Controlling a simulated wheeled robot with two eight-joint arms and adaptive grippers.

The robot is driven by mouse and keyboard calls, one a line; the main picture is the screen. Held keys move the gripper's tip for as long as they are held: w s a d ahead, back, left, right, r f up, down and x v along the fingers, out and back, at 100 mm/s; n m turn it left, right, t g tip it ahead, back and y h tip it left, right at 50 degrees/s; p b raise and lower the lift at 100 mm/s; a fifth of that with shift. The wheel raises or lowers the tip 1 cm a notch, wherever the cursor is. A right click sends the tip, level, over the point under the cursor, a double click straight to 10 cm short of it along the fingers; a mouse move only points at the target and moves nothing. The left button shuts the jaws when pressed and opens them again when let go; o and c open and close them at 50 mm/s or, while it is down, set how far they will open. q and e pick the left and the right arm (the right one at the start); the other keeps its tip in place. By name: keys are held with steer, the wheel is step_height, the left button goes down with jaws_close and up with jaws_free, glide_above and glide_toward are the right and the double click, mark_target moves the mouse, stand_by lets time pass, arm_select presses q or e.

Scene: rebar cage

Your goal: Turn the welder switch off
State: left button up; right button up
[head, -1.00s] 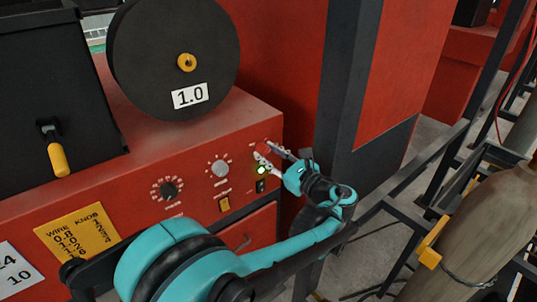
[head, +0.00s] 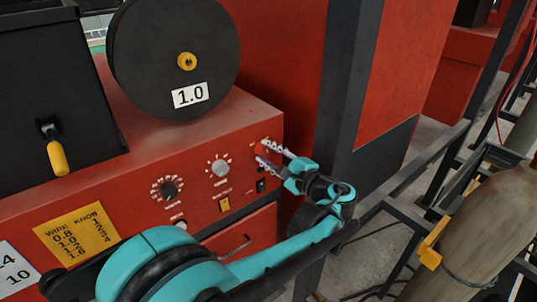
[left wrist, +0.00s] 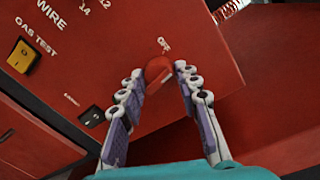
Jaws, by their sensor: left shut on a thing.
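My left gripper (head: 265,152) is at the upper right corner of the panel. In the left wrist view its two purple-and-white fingers (left wrist: 158,78) stand on either side of the knob, shut on it. In the head view the fingers largely hide the knob. My right gripper is not in view.
A yellow gas test switch (head: 224,204) and two dials (head: 219,168) lie left of my gripper. A small black fitting (head: 261,186) is just below it. A dark post (head: 345,90) stands to the right. A wire spool (head: 175,60) rests on top.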

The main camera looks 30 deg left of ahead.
arm_select(q)
steer(key=n, duration=0.3)
steer(key=shift+n, duration=1.9)
steer(key=shift+s+t, duration=0.1)
steer(key=shift+t, duration=0.2)
steer(key=o, duration=1.2)
steer(key=shift+c, duration=0.2)
steer(key=v, duration=1.2)
steer(key=shift+a, duration=0.1)
